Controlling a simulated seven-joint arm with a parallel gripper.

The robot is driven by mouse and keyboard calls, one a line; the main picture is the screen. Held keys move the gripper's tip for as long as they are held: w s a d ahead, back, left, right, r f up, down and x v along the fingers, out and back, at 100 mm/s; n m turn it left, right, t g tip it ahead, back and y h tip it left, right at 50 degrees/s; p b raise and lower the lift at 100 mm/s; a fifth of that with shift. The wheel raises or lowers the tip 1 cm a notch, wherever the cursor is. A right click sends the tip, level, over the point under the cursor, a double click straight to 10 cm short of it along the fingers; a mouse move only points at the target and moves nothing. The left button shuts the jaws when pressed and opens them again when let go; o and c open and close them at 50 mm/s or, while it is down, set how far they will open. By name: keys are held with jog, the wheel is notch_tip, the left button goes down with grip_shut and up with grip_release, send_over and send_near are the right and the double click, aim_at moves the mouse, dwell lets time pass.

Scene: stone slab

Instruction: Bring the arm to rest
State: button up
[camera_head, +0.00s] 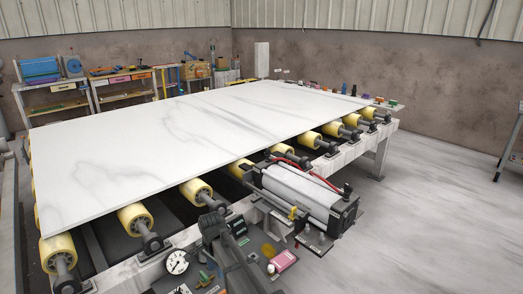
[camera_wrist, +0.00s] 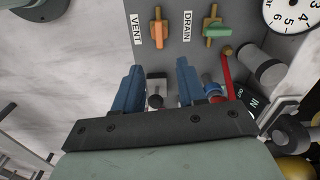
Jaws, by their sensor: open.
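My gripper (camera_wrist: 158,68) shows in the wrist view with two blue fingers spread apart. I see nothing held between them. Past the fingertips is a grey panel (camera_wrist: 182,45) with an orange valve handle (camera_wrist: 158,28) by a VENT label and a green handle (camera_wrist: 215,30) by a DRAIN label. A small dark knob shows between the fingers, and I cannot tell how far it is from them. In the head view I cannot pick out my gripper with certainty among the dark parts at the bottom centre.
A large white stone slab (camera_head: 190,120) lies on yellow rollers (camera_head: 135,219). A grey cylinder unit (camera_head: 300,190) with a red hose stands at the slab's front edge. A dial gauge (camera_head: 177,261) is at the bottom. Benches (camera_head: 125,85) stand behind.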

jog(key=s+d+f+n+g, duration=0.1)
jog(key=s+d+f+n, duration=0.5)
jog(key=s+d+f, duration=0.3)
jog(key=s+d+f+n, duration=0.6)
jog(key=d+f, duration=0.3)
jog(key=f, duration=0.3)
jog(key=s+d+f+m+g, duration=0.2)
jog(key=s+d+f, duration=0.4)
jog(key=s, duration=0.6)
jog(key=s+d+f+m+g, duration=0.2)
jog(key=s+d+f, duration=0.4)
jog(key=s+d, duration=0.4)
jog(key=shift+s+d+g, duration=0.4)
jog(key=shift+s+g, duration=0.5)
jog(key=shift+s, duration=0.3)
